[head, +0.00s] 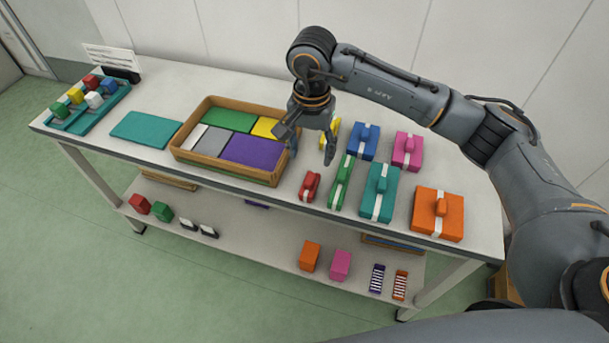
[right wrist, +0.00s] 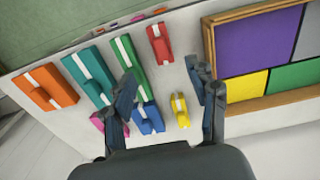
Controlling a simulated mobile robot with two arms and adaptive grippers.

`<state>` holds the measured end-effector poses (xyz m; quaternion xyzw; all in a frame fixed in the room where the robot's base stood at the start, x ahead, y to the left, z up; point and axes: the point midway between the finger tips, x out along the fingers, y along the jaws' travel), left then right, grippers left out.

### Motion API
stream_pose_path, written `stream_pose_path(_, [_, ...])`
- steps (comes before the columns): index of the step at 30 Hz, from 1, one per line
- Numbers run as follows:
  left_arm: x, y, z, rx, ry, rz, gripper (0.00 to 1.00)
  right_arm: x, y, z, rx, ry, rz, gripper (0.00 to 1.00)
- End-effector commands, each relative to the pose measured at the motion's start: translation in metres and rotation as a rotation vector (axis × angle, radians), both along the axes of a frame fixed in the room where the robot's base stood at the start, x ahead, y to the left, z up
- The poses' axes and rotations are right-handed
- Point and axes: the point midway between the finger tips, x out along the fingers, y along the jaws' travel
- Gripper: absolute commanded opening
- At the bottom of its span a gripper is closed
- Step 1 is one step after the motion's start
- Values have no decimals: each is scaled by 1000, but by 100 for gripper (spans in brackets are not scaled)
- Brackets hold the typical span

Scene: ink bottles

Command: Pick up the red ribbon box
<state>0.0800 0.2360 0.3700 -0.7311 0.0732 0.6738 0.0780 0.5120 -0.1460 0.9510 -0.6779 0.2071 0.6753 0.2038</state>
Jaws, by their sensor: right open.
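The red ribbon box (head: 309,187) is a small box with a white band and a raised red top. It stands on the white table just right of the wooden tray, left of the long green ribbon box. In the right wrist view the red box (right wrist: 159,44) shows beyond my fingertips, between their lines. My right gripper (head: 311,150) points down above the table, behind the red box in the head view. My left gripper is not in view.
Green (head: 341,184), blue (head: 363,142), teal (head: 379,193), pink (head: 407,151), orange (head: 437,214) and yellow (head: 331,135) ribbon boxes stand close by. The wooden tray (head: 225,173) holds coloured panels. A teal mat (head: 146,130) and a cube rack (head: 90,108) lie further left.

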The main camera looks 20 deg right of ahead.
Motion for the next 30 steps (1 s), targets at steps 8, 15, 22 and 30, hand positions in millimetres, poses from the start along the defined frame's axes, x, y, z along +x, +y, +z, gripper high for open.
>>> stream_pose_path(8, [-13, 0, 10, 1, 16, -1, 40, 0, 0, -51, 2, 5, -4, 58])
stream_pose_path(15, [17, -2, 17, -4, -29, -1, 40, 0, 0, -68, 4, 6, -4, 58])
stream_pose_path(22, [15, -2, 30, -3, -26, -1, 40, 2, 0, -102, 5, 5, -6, 58])
stream_pose_path(30, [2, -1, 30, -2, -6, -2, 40, 3, 0, -114, 6, 1, -3, 58])
